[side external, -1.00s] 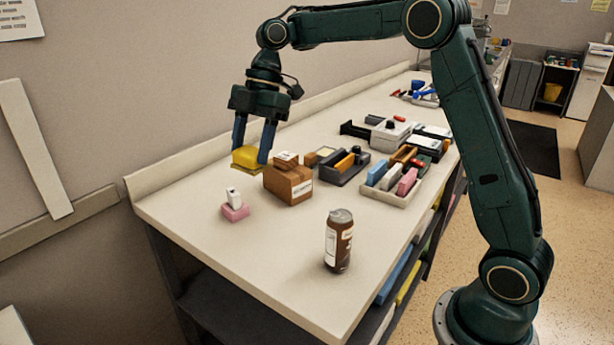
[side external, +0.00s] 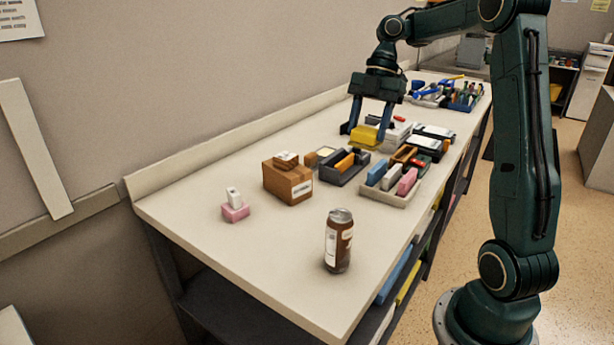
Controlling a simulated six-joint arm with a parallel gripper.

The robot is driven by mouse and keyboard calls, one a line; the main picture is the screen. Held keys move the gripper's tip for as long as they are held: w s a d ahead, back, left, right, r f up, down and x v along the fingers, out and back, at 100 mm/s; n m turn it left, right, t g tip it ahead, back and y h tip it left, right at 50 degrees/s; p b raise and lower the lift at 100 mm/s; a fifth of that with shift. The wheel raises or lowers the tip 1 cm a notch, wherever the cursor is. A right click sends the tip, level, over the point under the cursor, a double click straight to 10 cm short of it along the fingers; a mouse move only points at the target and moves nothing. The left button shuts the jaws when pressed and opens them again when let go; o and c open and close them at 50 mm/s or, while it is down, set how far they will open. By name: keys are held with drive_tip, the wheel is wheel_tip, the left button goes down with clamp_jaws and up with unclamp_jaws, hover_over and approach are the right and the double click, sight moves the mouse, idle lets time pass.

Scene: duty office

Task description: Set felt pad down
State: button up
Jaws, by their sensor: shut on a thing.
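A yellow block-like thing, seemingly the felt pad (side external: 367,133), is between the fingers of my gripper (side external: 365,137). My gripper points down and is shut on it, over the far part of the bench (side external: 285,235). The pad is just behind the dark tray (side external: 343,174) and left of the white box (side external: 397,137). I cannot tell whether the pad's underside touches anything. The fingers partly cover its sides.
A brown carton (side external: 288,184) stands mid-bench. A pink block with a white piece on it (side external: 235,211) and a brown can (side external: 339,242) stand nearer. A pale tray (side external: 390,188) holds several coloured blocks. A blue bin (side external: 462,97) is at the far end. The front bench is mostly clear.

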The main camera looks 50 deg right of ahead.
drive_tip(key=s+d, duration=0.1)
drive_tip(key=s, duration=0.1)
drive_tip(key=s+d, duration=0.2)
drive_tip(key=shift+s, duration=0.15)
drive_tip(key=shift+f, duration=0.1)
drive_tip(key=shift+f, duration=9.85)
drive_tip(key=shift+f, duration=0.1)
drive_tip(key=o, duration=1)
drive_tip(key=shift+c, duration=0.2)
drive_tip(key=v, duration=1.2)
